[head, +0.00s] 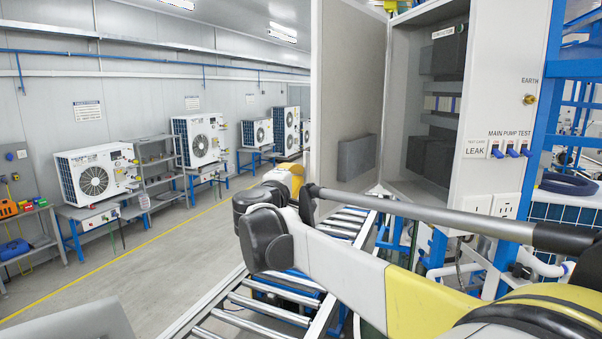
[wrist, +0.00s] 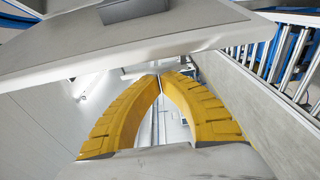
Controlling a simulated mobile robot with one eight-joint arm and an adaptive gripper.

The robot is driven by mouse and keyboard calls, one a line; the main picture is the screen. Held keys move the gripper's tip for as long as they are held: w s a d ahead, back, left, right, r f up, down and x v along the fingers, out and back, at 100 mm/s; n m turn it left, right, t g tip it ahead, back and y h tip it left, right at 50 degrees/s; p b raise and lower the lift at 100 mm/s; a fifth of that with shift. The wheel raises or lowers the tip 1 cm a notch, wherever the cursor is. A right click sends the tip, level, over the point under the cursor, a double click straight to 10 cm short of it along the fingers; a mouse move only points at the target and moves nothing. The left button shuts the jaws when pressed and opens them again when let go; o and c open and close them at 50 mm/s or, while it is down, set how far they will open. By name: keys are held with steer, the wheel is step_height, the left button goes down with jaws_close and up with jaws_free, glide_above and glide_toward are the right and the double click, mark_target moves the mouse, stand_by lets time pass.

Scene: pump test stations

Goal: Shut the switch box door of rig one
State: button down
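The switch box (head: 428,85) stands at the right in the head view, with dark parts inside. Its door (head: 345,75) is a tall pale panel, swung wide open to the left, with a grey block low on its inner face. In the wrist view the door (wrist: 140,48) crosses the top as a broad pale panel. My gripper (wrist: 160,76) has its two yellow fingers drawn together at the tips, with nothing seen between them. It is close to the door; I cannot tell whether they touch. In the head view my arm reaches across below the door, and the fingertips cannot be made out.
A roller conveyor (head: 268,312) runs below the door. A panel with blue switches (head: 511,149) and sockets joins the box at right, beside a blue frame (head: 541,130). Outdoor units (head: 95,173) on benches line the left wall. The floor between (head: 190,240) is clear.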

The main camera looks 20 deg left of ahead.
steer(key=shift+s+d, duration=0.3)
steer(key=shift+d, duration=0.45)
steer(key=shift+s+d, duration=0.25)
steer(key=shift+d, duration=0.3)
steer(key=w+d+n+y+b, duration=0.2)
steer(key=d+y, duration=0.3)
steer(key=d, duration=2.8)
steer(key=shift+w+n+g+b, duration=0.2)
steer(key=shift+n+g+b, duration=0.2)
steer(key=shift+n+b, duration=0.2)
steer(key=shift+d+r, duration=0.1)
steer(key=shift+r, duration=0.05)
